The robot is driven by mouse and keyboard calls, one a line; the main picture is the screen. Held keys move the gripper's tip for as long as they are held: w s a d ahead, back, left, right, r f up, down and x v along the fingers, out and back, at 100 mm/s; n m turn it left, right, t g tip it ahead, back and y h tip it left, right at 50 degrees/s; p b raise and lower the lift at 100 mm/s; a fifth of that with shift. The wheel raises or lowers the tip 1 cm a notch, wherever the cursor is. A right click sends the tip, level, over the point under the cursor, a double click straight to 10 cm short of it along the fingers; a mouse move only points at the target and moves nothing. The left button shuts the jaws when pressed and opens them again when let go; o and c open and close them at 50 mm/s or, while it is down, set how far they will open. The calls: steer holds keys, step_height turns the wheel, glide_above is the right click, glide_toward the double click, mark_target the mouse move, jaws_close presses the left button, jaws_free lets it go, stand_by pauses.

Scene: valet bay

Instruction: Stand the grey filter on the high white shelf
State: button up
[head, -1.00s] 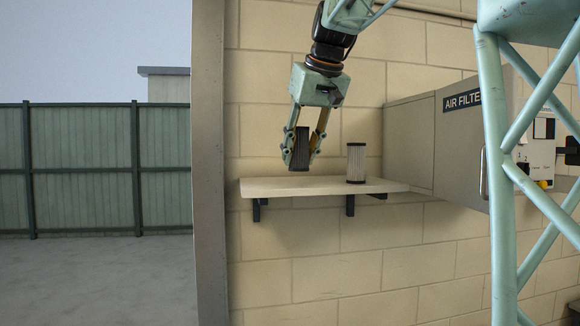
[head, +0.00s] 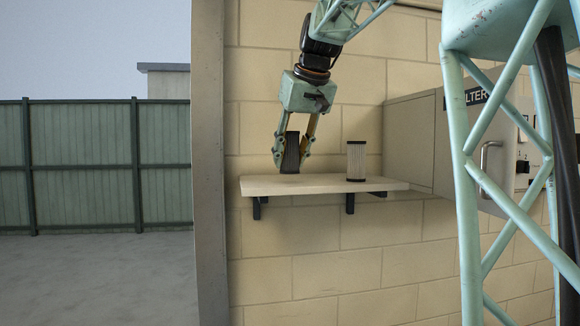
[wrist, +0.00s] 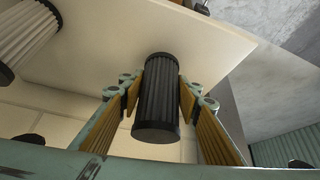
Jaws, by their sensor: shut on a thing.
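The dark grey pleated filter (head: 290,153) is upright, with a slight tilt, between the fingers of my gripper (head: 291,160) over the left part of the white shelf (head: 325,186). My gripper points down and is shut on it. The filter's lower end is at or very near the shelf top; I cannot tell if it touches. In the wrist view the filter (wrist: 157,100) sits between both finger pads, with the shelf (wrist: 205,45) beyond its far end.
A lighter pleated filter with dark end caps (head: 356,161) stands on the shelf to the right, apart from my gripper. A grey cabinet (head: 411,140) with a filter label is right of the shelf. A post (head: 209,160) stands left of the shelf. Shelf between the filters is clear.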

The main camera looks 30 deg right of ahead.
steer(key=shift+f, duration=1.2)
steer(key=shift+f, duration=0.15)
steer(key=o, duration=0.9)
steer(key=shift+r, duration=0.2)
steer(key=shift+s+r, duration=0.15)
steer(key=shift+r, duration=0.05)
steer(key=v, duration=1.1)
steer(key=shift+s+r, duration=0.1)
steer(key=shift+r, duration=0.1)
steer(key=shift+a, duration=0.1)
